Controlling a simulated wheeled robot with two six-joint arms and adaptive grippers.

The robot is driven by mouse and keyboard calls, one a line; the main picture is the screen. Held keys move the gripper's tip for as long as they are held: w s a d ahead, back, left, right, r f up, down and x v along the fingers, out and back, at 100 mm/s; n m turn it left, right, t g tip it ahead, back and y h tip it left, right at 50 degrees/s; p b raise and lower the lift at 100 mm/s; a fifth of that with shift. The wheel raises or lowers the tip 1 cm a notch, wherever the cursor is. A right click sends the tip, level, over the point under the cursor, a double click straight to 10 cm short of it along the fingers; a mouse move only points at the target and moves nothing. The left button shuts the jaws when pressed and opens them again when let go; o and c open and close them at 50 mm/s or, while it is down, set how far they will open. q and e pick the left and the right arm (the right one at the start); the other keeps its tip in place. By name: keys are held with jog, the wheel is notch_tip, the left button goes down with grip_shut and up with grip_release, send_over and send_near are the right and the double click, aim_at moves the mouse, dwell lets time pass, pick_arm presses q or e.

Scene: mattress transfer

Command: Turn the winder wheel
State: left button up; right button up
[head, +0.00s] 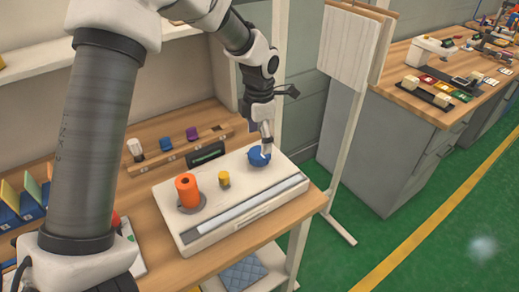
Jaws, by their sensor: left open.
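The winder is a white flat base (226,228) on the wooden bench, with a grey strip along its front side. A blue round wheel (259,160) sits at its far right end. An orange spool (187,190) stands upright on a grey disc at the left end, and a small yellow post (224,179) stands between them. My left gripper (267,150) points down at the blue wheel, with its fingertips at or just over the wheel top. It is open. I cannot tell whether it touches the wheel, which it partly covers. My right gripper is not in view.
Behind the winder, a wooden rack (190,148) holds white, blue and purple spools, beside a dark display box (206,153). Coloured folders (30,195) stand at the left. A hanging panel (352,48) stands right of the bench. Green floor (440,220) is clear at the right.

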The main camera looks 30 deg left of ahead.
aim_at(259, 152)
pick_arm(q)
jog(key=f, duration=0.5)
jog(key=shift+w+a+f, duration=0.1)
jog(key=shift+w+a, duration=0.05)
jog(key=shift+w, duration=0.15)
jog(key=shift+s, duration=0.15)
jog(key=c, duration=1.2)
jog(key=shift+o, duration=0.2)
jog(key=shift+m+p, duration=0.3)
jog(key=shift+p, duration=0.15)
